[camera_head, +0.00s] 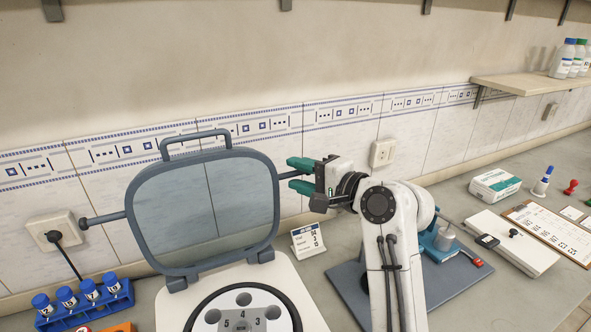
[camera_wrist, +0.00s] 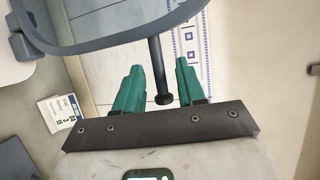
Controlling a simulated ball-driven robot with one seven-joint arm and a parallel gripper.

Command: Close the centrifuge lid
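The centrifuge lid (camera_head: 205,212), a clear panel in a blue-grey frame, stands raised at the back of the white centrifuge (camera_head: 170,303) in the head view. It has a handle (camera_head: 193,138) on top and a peg on each side, the left peg (camera_head: 103,218) being free. My gripper (camera_head: 292,173) is at the lid's right side, its green fingers apart. In the wrist view, the right peg (camera_wrist: 158,72) with its dark round end lies between the fingers (camera_wrist: 160,66), with visible gaps on both sides. The lid frame (camera_wrist: 110,42) crosses the top of that view.
A rotor with numbered holes (camera_head: 242,312) shows in the open centrifuge. A blue rack of capped tubes (camera_head: 85,308) stands to its left. A small numbered card (camera_head: 307,240) stands to its right. The tiled wall (camera_head: 330,140) is close behind the lid.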

